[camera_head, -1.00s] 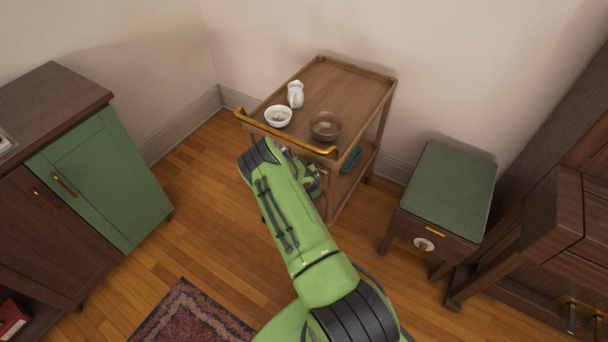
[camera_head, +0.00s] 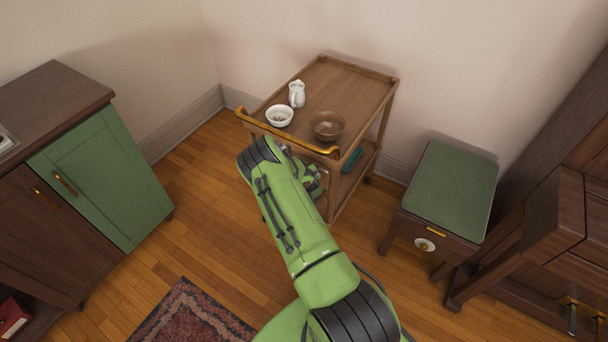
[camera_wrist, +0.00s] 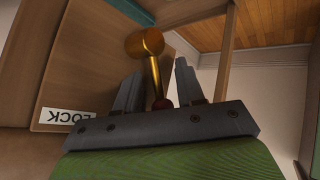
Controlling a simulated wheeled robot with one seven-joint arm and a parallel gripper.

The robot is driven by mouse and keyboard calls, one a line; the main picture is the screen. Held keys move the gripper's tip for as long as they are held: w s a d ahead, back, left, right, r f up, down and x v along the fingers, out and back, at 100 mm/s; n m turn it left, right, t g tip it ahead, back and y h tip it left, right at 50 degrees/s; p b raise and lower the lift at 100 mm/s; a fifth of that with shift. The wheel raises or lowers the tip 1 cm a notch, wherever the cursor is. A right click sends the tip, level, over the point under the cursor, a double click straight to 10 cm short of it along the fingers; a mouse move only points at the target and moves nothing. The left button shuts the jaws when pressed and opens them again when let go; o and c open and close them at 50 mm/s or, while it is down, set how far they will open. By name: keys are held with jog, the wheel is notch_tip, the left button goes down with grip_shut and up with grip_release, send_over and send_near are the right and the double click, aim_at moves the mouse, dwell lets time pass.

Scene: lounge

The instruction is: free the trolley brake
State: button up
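The wooden trolley (camera_head: 352,86) stands against the back wall with a brass handle bar along its near top edge. In the wrist view a brass brake lever (camera_wrist: 147,46) projects from the trolley's wooden panel and ends in a dark red knob (camera_wrist: 163,103). A white label reading LOCK (camera_wrist: 68,117) is upside down at the left of the lever. My gripper (camera_wrist: 159,78) is open, one finger on each side of the lever, with gaps visible. The knob is low between the fingers, near the palm.
A white bowl (camera_head: 279,116), a white jug (camera_head: 297,94) and a brown bowl (camera_head: 327,125) stand on the trolley's top. A green-topped stool (camera_head: 450,190) is at the right, a green-doored cabinet (camera_head: 105,180) at the left. A rug (camera_head: 190,318) lies in front; floor between is clear.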

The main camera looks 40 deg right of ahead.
jog(key=p+v, duration=0.3)
jog(key=v, duration=1.2)
jog(key=shift+p, duration=0.3)
jog(key=shift+r, duration=0.1)
jog(key=s+a+r+y+p, duration=0.1)
jog(key=a+r+y, duration=0.1)
jog(key=a+r, duration=0.8)
jog(key=s+a+r+y+p, duration=0.1)
jog(key=a+r+y+p, duration=0.15)
jog(key=r, duration=1.35)
jog(key=s+a+r, duration=0.3)
jog(key=s+r, duration=0.1)
jog(key=s, duration=0.3)
jog(key=s+a+r+n+g+p, duration=0.1)
jog(key=s+a+r, duration=0.2)
jog(key=s, duration=0.4)
jog(key=s+a+r+n+y, duration=0.1)
jog(key=s+a+r, duration=0.2)
jog(key=s+r, duration=0.2)
jog(key=shift+s+a+r+g, duration=0.3)
jog(key=shift+s+a+r, duration=0.1)
jog(key=shift+s, duration=0.5)
